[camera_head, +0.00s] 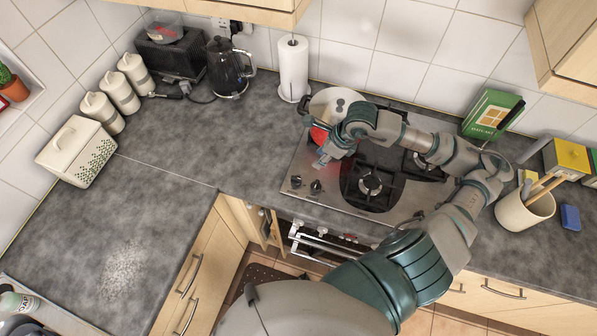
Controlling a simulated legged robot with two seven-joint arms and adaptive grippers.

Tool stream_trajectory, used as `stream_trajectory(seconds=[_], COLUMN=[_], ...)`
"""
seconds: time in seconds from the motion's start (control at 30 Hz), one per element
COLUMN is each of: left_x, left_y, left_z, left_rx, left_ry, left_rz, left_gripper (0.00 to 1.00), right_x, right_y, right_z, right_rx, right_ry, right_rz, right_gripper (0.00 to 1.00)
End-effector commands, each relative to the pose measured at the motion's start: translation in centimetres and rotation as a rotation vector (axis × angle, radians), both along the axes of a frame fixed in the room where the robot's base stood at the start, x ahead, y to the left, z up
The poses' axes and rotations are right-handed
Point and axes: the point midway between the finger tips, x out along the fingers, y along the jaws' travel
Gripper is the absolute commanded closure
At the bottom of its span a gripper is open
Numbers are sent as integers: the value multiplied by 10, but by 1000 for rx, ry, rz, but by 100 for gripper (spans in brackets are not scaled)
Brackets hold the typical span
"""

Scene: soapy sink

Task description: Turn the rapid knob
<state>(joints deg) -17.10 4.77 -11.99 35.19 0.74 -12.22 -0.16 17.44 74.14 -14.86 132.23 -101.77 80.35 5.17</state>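The steel hob (407,197) with black burner grates is set in the counter. Two dark knobs show along its left front: one knob (296,181) near the corner and another knob (316,187) just right of it. No label is readable, so I cannot tell which is the rapid knob. My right gripper (321,160) points down over the hob's left side, a little behind these knobs and apart from them in the picture. Its fingers are small and partly hidden, so their opening is unclear. My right arm hides part of the hob. My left gripper is out of view.
Something red (318,137) shows beside the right gripper, partly covered. A paper towel roll (293,70) and black kettle (229,68) stand behind left. A green box (492,114) and utensil pot (524,210) stand right. The left counter (150,215) is largely clear.

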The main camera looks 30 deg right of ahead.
Motion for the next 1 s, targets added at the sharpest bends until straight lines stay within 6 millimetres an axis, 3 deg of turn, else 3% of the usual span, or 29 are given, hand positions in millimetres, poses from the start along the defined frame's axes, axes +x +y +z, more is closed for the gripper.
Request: stream_trajectory(seconds=[0.2, 0.6, 0.8, 1.0], left_x=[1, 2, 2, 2], left_y=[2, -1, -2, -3], left_z=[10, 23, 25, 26], left_rx=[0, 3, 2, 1], left_ry=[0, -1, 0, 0], left_rz=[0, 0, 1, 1], left_gripper=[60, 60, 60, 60], right_x=[14, 39, 45, 46], right_y=[18, 35, 40, 43], right_z=[-42, -125, -144, -147], right_rx=[9, 13, 10, 8], right_ry=[4, 4, 2, 0], right_rz=[3, 2, 3, 4], right_gripper=[62, 62, 62, 62])
